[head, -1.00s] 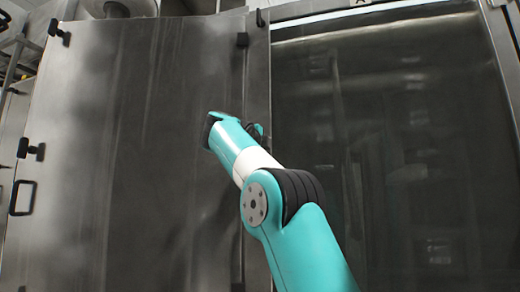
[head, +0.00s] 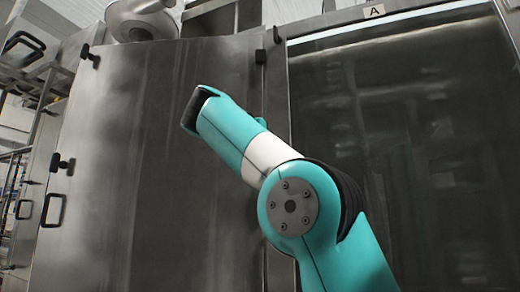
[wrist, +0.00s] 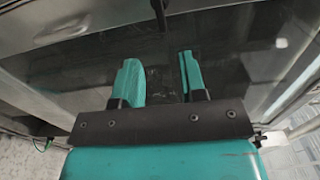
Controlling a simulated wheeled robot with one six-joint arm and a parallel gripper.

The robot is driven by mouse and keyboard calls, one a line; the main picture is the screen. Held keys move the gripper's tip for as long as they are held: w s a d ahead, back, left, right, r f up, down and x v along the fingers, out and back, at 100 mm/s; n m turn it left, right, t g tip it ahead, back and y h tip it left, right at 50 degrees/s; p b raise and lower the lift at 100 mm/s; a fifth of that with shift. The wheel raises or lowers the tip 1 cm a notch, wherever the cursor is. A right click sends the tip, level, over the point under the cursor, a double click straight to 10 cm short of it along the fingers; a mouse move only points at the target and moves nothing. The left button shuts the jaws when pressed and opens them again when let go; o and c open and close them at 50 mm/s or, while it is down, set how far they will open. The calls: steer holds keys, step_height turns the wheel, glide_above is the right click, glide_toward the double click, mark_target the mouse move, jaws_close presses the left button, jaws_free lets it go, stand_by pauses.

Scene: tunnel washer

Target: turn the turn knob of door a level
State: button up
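The door marked A (head: 395,110) fills the right of the head view, with a dark glossy panel and an "A" label (head: 374,11) above it. Small black fittings sit on the upright strip left of it, one at its upper left corner (head: 276,35); I cannot tell whether one is the turn knob. In the wrist view, my gripper (wrist: 162,72) has its two teal fingers apart with nothing between them. A dark upright fitting (wrist: 159,14) shows beyond the fingertips at the top edge, apart from them. My gripper's fingers are hidden in the head view.
A plain steel panel (head: 150,150) stands left of door A. Its left edge carries black knobs (head: 88,53) (head: 62,163) and a black loop handle (head: 53,210). Pipes and racks (head: 30,75) stand at the far left.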

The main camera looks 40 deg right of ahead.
steer(key=shift+p+v, duration=1.95)
steer(key=shift+p, duration=0.25)
steer(key=w+a+f+n+t+y+p, duration=0.2)
steer(key=w+a+f+n+t+y, duration=0.4)
steer(key=w+a+f+n+y, duration=0.7)
steer(key=s+a+f+n+g+y, duration=0.2)
steer(key=s+a+f+n, duration=0.3)
steer(key=s+f+n, duration=0.5)
steer(key=s+a+f+n+g+y, duration=0.2)
steer(key=s+a+f+n+g, duration=0.1)
steer(key=s, duration=0.4)
steer(key=s+a+f+n+g+y+p, duration=0.1)
steer(key=s+a+f+n+g+y, duration=0.1)
steer(key=s+a+f+n+g, duration=0.2)
steer(key=s+a+f+n+g+y+p, duration=0.1)
steer(key=s+a+f+n+g, duration=0.2)
steer(key=s+a+f+n, duration=0.2)
steer(key=s+f+n, duration=0.3)
steer(key=s+f, duration=0.1)
steer(key=s, duration=0.3)
steer(key=shift+s+n+g+y, duration=0.15)
steer(key=shift+n+g+y, duration=0.25)
